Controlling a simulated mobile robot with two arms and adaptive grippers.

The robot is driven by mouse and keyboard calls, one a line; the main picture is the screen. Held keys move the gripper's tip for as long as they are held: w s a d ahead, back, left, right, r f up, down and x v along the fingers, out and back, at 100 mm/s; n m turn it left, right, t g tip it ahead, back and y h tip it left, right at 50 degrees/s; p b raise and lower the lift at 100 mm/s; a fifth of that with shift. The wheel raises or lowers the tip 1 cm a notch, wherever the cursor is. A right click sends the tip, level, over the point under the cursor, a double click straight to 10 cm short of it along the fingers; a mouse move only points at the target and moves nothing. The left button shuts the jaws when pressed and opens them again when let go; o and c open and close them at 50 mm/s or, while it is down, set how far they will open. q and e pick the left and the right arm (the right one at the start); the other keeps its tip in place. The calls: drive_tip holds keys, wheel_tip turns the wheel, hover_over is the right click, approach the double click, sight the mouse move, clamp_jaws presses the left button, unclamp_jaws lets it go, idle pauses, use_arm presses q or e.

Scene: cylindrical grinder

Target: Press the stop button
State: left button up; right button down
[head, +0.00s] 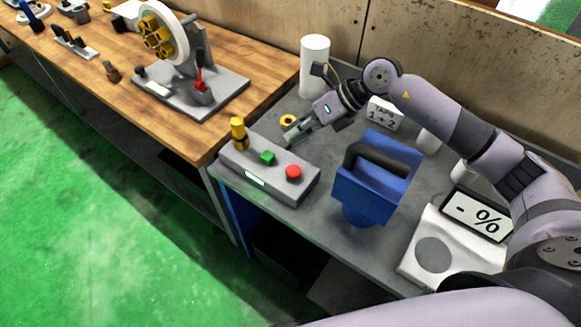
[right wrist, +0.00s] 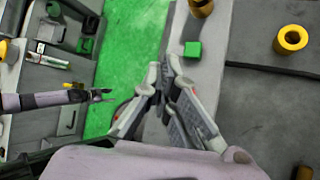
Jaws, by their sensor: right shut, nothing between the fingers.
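The grey control box (head: 262,175) sits at the front left corner of the grey bench. On it are a red button (head: 293,172), a green button (head: 268,157) and a yellow-topped part (head: 238,133). My right gripper (head: 290,142) is shut and empty, above and behind the box, apart from the red button. In the right wrist view its fingers (right wrist: 160,75) meet near the box, and the green button (right wrist: 192,49) is just beyond them. The red button is mostly hidden there. My left gripper (right wrist: 103,95) shows small at the left of that view; its jaw state is unclear.
A blue block with a dark handle (head: 375,180) stands right of the box. A white cylinder (head: 315,67), a yellow ring (head: 288,120) and a scale with a percent display (head: 440,250) are on the bench. A wooden table (head: 130,90) adjoins at left.

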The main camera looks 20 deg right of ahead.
use_arm(q)
drive_tip(key=s+g, duration=0.1)
drive_tip(key=s, duration=0.6)
use_arm(e)
drive_tip(key=b, duration=0.5)
hover_over(295, 167)
wheel_tip(295, 167, down, 8)
drive_tip(key=shift+a+r, duration=0.1)
drive_tip(key=shift+f+b, duration=0.35)
drive_tip(key=shift+f, duration=0.1)
use_arm(q)
drive_tip(key=w+f, duration=0.4)
drive_tip(key=f, duration=0.1)
drive_tip(key=shift+f+t, duration=0.3)
drive_tip(key=shift+f, duration=0.1)
drive_tip(key=shift+s, duration=0.15)
drive_tip(key=shift+f, duration=0.1)
drive_tip(key=shift+f+b, duration=0.35)
drive_tip(key=shift+b, duration=0.05)
use_arm(e)
drive_tip(key=shift+f, duration=0.45)
